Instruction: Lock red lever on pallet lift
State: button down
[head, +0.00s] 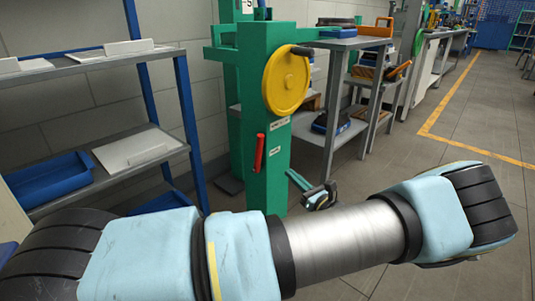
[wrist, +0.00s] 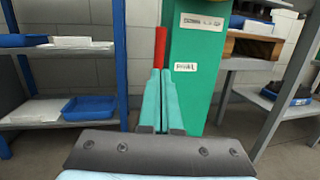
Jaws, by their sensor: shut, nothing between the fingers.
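The pallet lift (head: 265,190) is a green column with a yellow handwheel (head: 286,80) near its top. The red lever (head: 259,152) hangs roughly upright, close against the column's face below the wheel. My gripper (head: 290,173) is lower and to the right of the lever in the head view, with a gap between them. In the wrist view the red lever (wrist: 160,47) stands straight ahead, just above my shut, empty fingertips (wrist: 157,72). The fingertips overlap the lever's lower end there, so I cannot tell contact from that view alone.
A grey shelf with blue posts (head: 95,62) stands left, holding a blue tray (head: 50,180) and pale panels. A grey workbench (head: 345,42) with tools stands behind the lift on the right. My arm crosses the foreground. The floor at right is clear.

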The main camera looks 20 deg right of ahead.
aim_at(258, 143)
jog(key=x, duration=1.4)
jog(key=p, duration=0.1)
jog(key=w+r+g+p, duration=0.1)
jog(key=p, duration=0.1)
jog(key=shift+w+a+r+h, duration=0.1)
jog(key=shift+a+r+h, duration=0.15)
jog(key=shift+a+h, duration=0.1)
jog(key=p, duration=0.1)
jog(key=w+g+p, duration=0.1)
jog(key=shift+a+r+n+p, duration=0.3)
jog(key=shift+p, duration=0.05)
jog(key=shift+w+a+g+h+p, duration=0.25)
jog(key=shift+w+g+p, duration=0.15)
jog(key=shift+g+p, duration=0.2)
jog(key=shift+w+a+g+h+p, duration=0.1)
jog(key=shift+w+a+g+p, duration=0.15)
jog(key=shift+w+g+p, duration=0.25)
jog(key=shift+w+a+f, duration=0.15)
jog(key=shift+w+f, duration=0.05)
jog(key=shift+w, duration=0.15)
jog(key=shift+w+a+p, duration=0.2)
jog(key=shift+w+p, duration=0.1)
jog(key=shift+w+a+r, duration=0.1)
jog(key=shift+r, duration=0.05)
